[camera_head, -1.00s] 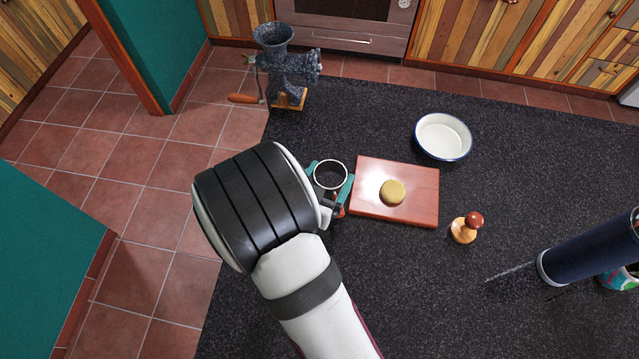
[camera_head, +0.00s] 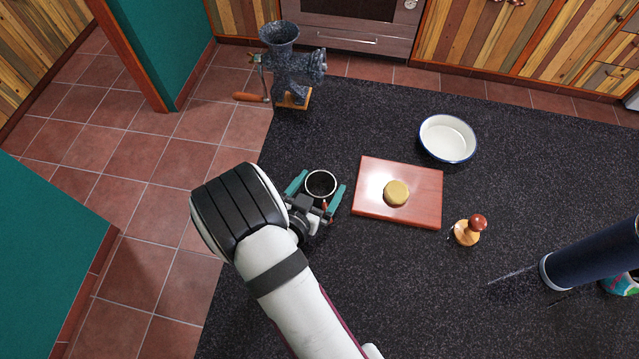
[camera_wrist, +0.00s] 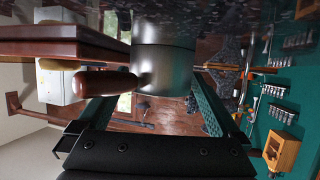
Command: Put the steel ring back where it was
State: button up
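The steel ring (camera_head: 321,184) stands on the dark counter, just left of the reddish cutting board (camera_head: 362,209). In the wrist view the ring (camera_wrist: 163,88) shows as a grey cylinder with a brown wooden handle (camera_wrist: 105,83) pointing towards the camera's left. My gripper (camera_head: 318,188) is low over the counter with its two teal fingers on either side of the ring. The fingers look spread, with a gap between each and the ring in the wrist view (camera_wrist: 155,112). A round yellowish patty (camera_head: 397,193) lies on the board.
A white blue-rimmed bowl (camera_head: 448,139) stands behind the board. A wooden knobbed press (camera_head: 468,231) stands to its front right. A dark blue cylinder (camera_head: 590,252) is at far right. A meat grinder (camera_head: 287,68) stands at the counter's back left corner. The counter's left edge is near my arm.

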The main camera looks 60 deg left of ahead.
aim_at(333, 193)
jog(key=shift+r, duration=0.1)
jog(key=shift+s+d+r, duration=0.1)
jog(key=shift+s+r, duration=0.05)
jog(key=shift+s, duration=0.1)
jog(key=v, duration=1.1)
jog(key=shift+s+d+r, duration=0.1)
jog(key=shift+s+r, duration=0.05)
jog(key=w+r+m+g+h, duration=0.25)
jog(key=w+m+g, duration=0.2)
jog(key=w, duration=0.45)
jog(key=w+d+r+m+g, duration=0.3)
jog(key=w+d+r+g, duration=0.1)
jog(key=w+d+r, duration=0.3)
jog(key=s+d+r+m+g+h, duration=0.1)
jog(key=s+d+r, duration=0.1)
jog(key=d, duration=0.6)
jog(key=s+d+r+m+g+h, duration=0.1)
jog(key=s+d+r+m, duration=0.1)
jog(key=s+d, duration=0.3)
jog(key=s+d+r+m+g+h, duration=0.1)
jog(key=s+d, duration=0.3)
jog(key=d, duration=0.8)
jog(key=shift+d+r, duration=0.35)
jog(key=shift+r, duration=0.45)
